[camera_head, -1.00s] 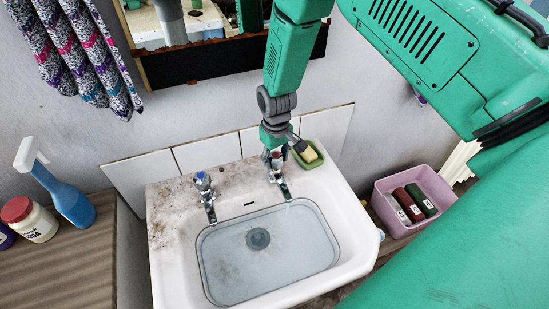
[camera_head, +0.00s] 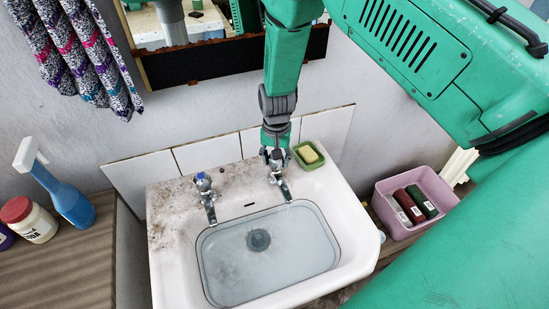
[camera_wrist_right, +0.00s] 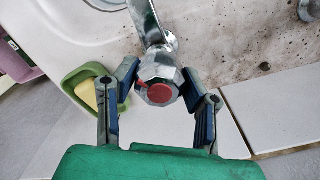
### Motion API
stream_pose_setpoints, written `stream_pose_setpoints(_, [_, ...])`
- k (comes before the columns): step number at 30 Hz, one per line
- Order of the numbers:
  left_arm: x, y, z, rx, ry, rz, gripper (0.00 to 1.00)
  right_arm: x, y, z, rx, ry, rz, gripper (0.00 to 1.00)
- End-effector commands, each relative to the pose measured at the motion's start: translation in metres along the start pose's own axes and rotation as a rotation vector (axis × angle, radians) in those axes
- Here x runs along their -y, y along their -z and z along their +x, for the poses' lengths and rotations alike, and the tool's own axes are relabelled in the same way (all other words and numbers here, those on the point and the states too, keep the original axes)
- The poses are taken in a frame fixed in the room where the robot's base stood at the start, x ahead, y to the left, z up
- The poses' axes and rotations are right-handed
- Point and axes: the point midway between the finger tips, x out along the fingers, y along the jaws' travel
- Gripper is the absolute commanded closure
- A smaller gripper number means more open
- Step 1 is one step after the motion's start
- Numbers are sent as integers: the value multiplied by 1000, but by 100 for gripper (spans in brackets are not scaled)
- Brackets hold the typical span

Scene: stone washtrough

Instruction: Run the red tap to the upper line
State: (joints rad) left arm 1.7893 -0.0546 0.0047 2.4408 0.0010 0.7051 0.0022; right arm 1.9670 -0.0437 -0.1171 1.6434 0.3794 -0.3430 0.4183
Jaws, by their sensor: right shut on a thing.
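The red tap (camera_wrist_right: 158,80) has a faceted metal head with a red cap and sits at the back right of the sink. My right gripper (camera_head: 274,156) is shut on this tap head; its fingers are on both sides of it in the right wrist view (camera_wrist_right: 160,92). The tap's spout (camera_head: 286,192) points over the basin; I cannot tell whether water runs from it. The basin (camera_head: 215,262) appears to hold clear water over a grey drain (camera_head: 258,239). A thin dark line runs around the basin wall near the water's edge. My left gripper is not in view.
A blue-capped tap (camera_head: 204,184) stands left of the red one. A green dish (camera_head: 302,163) with yellow soap (camera_head: 308,153) sits close to the gripper. A pink box (camera_head: 384,200) is to the right, a blue spray bottle (camera_head: 66,196) to the left.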

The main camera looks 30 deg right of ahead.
Motion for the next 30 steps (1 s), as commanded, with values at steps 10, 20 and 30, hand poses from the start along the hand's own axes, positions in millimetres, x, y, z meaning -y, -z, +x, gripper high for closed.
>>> stream_pose_setpoints(10, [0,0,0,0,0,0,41,4,6,-4,-15,11,69,91])
stream_pose_setpoints(20, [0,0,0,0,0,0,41,4,6,-4,-15,11,71,91])
stream_pose_setpoints(30, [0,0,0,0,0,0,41,2,2,-2,-7,5,70,41])
